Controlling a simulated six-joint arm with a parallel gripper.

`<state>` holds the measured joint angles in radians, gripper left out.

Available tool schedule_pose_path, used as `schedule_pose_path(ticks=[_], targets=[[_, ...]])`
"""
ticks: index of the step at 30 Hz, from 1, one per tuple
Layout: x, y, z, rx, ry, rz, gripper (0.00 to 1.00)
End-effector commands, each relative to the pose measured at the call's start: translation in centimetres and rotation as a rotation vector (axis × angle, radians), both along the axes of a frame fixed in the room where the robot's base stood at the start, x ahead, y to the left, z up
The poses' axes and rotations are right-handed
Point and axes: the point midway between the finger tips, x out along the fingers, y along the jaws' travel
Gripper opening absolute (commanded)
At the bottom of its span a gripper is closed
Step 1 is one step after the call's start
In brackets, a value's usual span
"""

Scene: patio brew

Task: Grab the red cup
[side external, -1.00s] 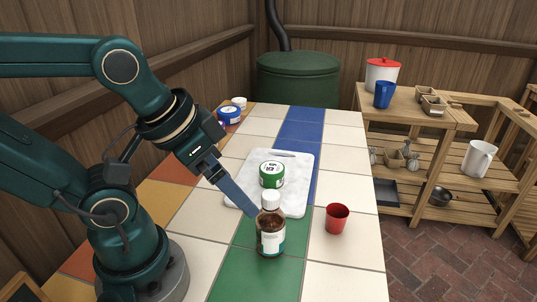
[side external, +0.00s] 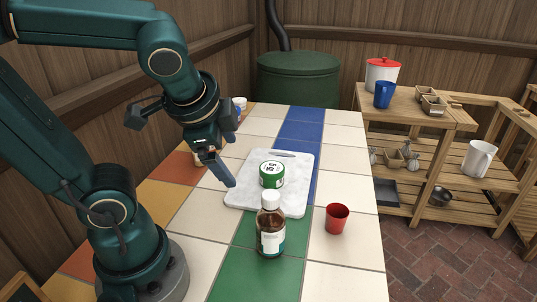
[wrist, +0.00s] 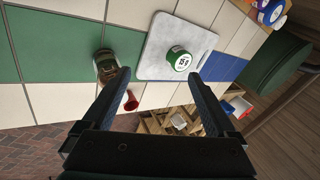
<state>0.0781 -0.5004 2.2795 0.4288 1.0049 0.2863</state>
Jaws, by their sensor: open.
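The red cup (side external: 337,219) stands upright on the tiled table, near its right edge, to the right of a brown bottle. In the wrist view the red cup (wrist: 131,100) shows just inside the left finger, partly hidden by it. My gripper (side external: 226,166) is open and empty, above the table and left of the white board, well apart from the cup. In the wrist view both fingers of my gripper (wrist: 160,76) are spread wide with nothing between them up close.
The brown bottle with a white cap (side external: 270,228) stands just left of the cup. A green-labelled tub (side external: 272,174) sits on the white board (side external: 297,200). A wooden shelf (side external: 420,122) with a blue mug (side external: 384,94) stands at right. Tiles in front of the cup are clear.

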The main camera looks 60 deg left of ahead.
Motion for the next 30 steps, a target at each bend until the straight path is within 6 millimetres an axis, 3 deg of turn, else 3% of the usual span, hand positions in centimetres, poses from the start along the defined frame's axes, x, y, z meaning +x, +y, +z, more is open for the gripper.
schedule_pose_path(ticks=[7,14,20,24,30], targets=[[5.1,2.3,-0.2,0.405,0.229,-0.333,0.92],[11.1,1.4,-1.6,0.77,0.408,-0.645,0.92],[15.7,-2.0,-4.3,1.069,0.526,-0.907,0.92],[17.9,-5.4,-7.4,1.26,0.584,-1.08,0.92],[18.1,-9.3,-12.4,1.417,0.635,-1.26,0.92]])
